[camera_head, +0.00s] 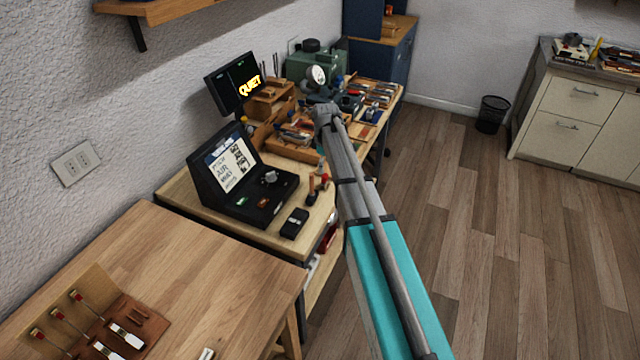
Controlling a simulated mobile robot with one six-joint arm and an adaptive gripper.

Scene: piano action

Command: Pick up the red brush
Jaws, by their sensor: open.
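I cannot pick out a red brush for certain. A small red object (329,238) shows at the right edge of the small workbench, below its top, partly behind my arm; its shape is too small to tell. My arm reaches from the bottom right up over the bench's right side. Its fingers do not show.
The wooden table (190,265) at the near left is mostly bare. The workbench (185,190) holds an open black case (262,200), a monitor (233,82) and many tools. Wooden floor (490,260) is clear to the right, with a black bin (491,114) and cabinets (582,112) beyond.

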